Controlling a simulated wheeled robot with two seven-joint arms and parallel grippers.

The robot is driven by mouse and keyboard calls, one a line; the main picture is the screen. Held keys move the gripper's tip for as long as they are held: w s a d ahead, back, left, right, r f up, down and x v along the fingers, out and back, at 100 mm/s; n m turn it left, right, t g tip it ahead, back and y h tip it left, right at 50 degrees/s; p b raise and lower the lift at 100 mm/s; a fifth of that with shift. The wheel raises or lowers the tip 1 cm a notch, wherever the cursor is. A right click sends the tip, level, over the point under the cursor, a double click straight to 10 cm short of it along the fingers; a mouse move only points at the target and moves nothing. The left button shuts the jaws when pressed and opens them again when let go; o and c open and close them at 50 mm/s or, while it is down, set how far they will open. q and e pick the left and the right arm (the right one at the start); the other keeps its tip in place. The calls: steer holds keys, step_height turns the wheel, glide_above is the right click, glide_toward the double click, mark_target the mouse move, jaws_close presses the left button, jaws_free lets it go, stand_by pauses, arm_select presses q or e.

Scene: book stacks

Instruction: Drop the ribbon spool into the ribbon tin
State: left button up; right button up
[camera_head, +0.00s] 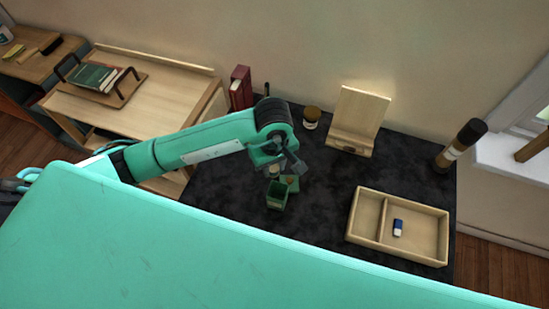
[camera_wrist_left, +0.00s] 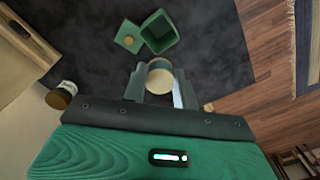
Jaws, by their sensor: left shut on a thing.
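My left gripper (camera_head: 282,167) is shut on the ribbon spool (camera_wrist_left: 159,80), a small round cream and tan piece held between the two fingers in the left wrist view. The spool also shows in the head view (camera_head: 274,170), partly hidden by the gripper. The ribbon tin (camera_head: 277,196) is a green, square, open-topped box on the dark table, just below the gripper in the picture. The tin also shows in the left wrist view (camera_wrist_left: 160,33), apart from the spool. A green square lid (camera_wrist_left: 129,37) with a tan knob lies beside the tin. My right gripper is not in view.
A wooden divided tray (camera_head: 353,236) holding a blue and white eraser (camera_head: 398,228) lies to the right. A wooden stand (camera_head: 357,118), a brown jar (camera_head: 312,117) and a red book (camera_head: 240,89) stand at the back. A dark cylinder (camera_head: 461,145) is at far right.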

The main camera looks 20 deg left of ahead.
mark_target(274, 174)
arm_select(q)
steer(key=shift+f+b, duration=0.7)
steer(key=shift+f, duration=1.45)
steer(key=o, duration=1)
step_height(274, 174, up, 12)
steer(key=shift+r+b, duration=0.25)
steer(key=shift+b, duration=0.8)
steer(key=shift+r, duration=0.7)
steer(key=shift+f, duration=0.1)
